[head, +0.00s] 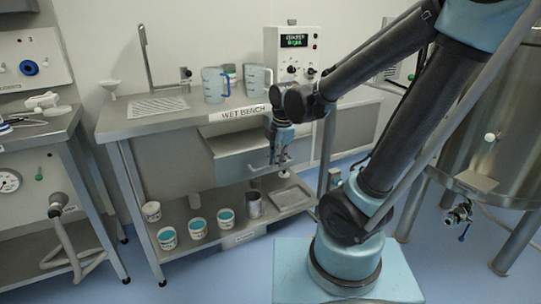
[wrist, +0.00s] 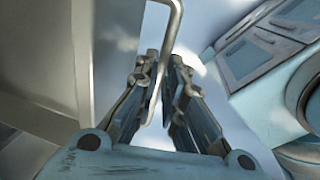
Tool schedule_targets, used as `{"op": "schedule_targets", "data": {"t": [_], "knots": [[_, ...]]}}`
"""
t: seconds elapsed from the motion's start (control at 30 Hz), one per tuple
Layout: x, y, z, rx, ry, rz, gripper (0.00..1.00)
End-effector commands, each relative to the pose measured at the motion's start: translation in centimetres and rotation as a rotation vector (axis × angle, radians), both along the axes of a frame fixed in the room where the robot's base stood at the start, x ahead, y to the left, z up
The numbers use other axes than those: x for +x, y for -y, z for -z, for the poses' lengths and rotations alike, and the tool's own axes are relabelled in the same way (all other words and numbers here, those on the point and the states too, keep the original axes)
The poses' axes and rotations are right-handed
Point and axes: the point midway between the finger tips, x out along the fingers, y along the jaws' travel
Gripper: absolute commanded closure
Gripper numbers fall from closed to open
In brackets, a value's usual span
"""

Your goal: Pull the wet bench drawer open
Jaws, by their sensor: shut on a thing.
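The wet bench (head: 152,122) is a steel table marked with a "WET BENCH" label (head: 240,113). Its grey drawer (head: 236,168) sits under the top and stands out from the bench frame, with part of its inside showing. My gripper (head: 279,158) is at the right part of the drawer front. In the wrist view a thin metal bar handle (wrist: 174,28) runs down between the fingers of my gripper (wrist: 166,62), which are closed on it. The exact contact in the head view is too small to make out.
Blue-marked jugs (head: 214,85) and a white control box (head: 292,52) stand on the bench top. Several small tubs (head: 167,238) and a flat tray (head: 289,199) are on the lower shelf. A steel tank (head: 480,130) is at right. Blue floor is open in front.

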Motion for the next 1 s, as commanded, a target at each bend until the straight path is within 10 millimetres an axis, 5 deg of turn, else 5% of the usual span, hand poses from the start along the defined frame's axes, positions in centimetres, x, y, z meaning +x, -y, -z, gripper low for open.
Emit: {"op": "schedule_targets", "data": {"t": [0.33,0.87,1.0], "knots": [[-2.7,1.5,0.0,-0.001,0.000,0.000,1.00],[-3.1,1.8,-0.1,0.000,0.000,0.000,1.00],[-3.1,1.8,-0.1,0.000,0.000,0.000,0.70]]}}
